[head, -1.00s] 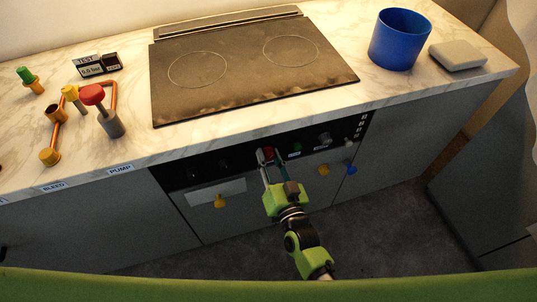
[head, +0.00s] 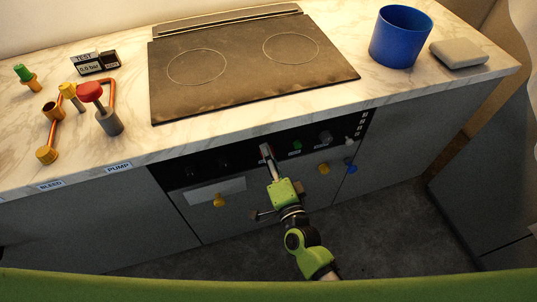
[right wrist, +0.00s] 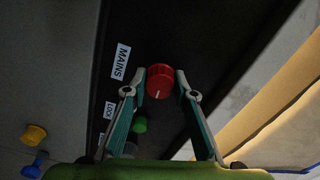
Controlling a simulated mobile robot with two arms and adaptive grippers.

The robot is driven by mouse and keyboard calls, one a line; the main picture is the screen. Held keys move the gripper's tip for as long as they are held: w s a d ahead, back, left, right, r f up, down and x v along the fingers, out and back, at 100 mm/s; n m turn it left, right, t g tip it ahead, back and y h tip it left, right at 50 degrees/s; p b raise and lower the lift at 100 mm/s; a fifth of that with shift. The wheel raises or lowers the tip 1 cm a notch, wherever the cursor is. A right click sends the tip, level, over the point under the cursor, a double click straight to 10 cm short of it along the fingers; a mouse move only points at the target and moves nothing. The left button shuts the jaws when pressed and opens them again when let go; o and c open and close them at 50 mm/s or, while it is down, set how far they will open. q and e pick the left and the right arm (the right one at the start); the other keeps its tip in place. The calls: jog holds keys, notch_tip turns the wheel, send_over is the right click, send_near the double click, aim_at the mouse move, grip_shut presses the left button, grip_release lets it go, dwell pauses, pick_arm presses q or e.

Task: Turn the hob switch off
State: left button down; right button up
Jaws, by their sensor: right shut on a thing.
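A round red knob (right wrist: 160,80) with a white line mark sits on the dark panel next to a MAINS label (right wrist: 121,62) in the right wrist view. My right gripper (right wrist: 160,84) has a fingertip on each side of this knob and is shut on it. In the head view the right gripper (head: 267,151) reaches up to the black control strip (head: 230,161) under the hob (head: 250,65); it mostly hides the red knob there. My left gripper is not in view.
A green knob (head: 296,145) and a grey knob (head: 325,138) sit to the right on the strip. Yellow knobs (head: 219,200) (head: 323,168) and a blue one (head: 351,169) stick out below. A blue bin (head: 400,38) stands on the counter. The floor in front is clear.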

jog(key=shift+m, duration=0.6)
jog(key=o, duration=1.1)
jog(key=v, duration=1.2)
